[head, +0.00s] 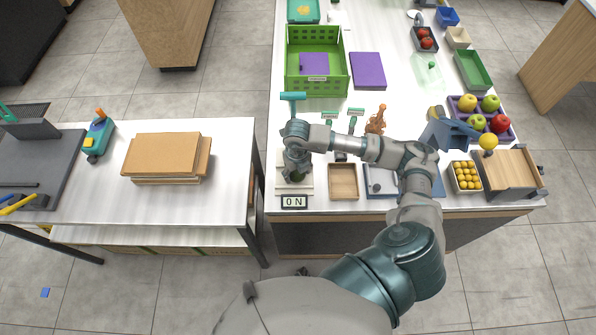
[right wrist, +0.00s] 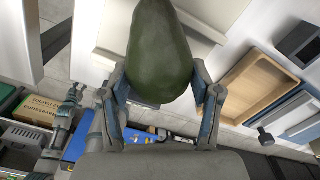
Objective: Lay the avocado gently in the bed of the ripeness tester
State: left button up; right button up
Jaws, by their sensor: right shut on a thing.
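The avocado (right wrist: 160,50) is large, dark green and pear-shaped in the right wrist view, between the two fingers of my right gripper (right wrist: 160,98). The fingers are shut on its sides. In the head view my right gripper (head: 297,172) points down over the ripeness tester, a pale flat unit (head: 282,186) with a display reading "ON" (head: 294,202) at its front. The hand and wrist hide most of the avocado and the bed there. I cannot tell whether the avocado touches the bed.
A wooden tray (head: 343,195) stands just right of the tester. A green crate (head: 289,80), a purple fruit tray (head: 512,136) and a box of yellow fruit (head: 453,181) are on the counter. A gap separates the counter from the left table (head: 225,190).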

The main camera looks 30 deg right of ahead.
jog(key=shift+f, duration=0.2)
jog(key=shift+d+f+b, duration=0.15)
jog(key=shift+f+b, duration=0.15)
jog(key=shift+b, duration=0.1)
jog(key=o, duration=0.6)
jog(key=shift+r, duration=0.15)
jog(key=shift+w+r+p, duration=0.15)
jog(key=shift+r+p, duration=1.5)
jog(key=shift+r, duration=0.75)
jog(key=shift+s+r, duration=0.2)
jog(key=shift+r, duration=0.4)
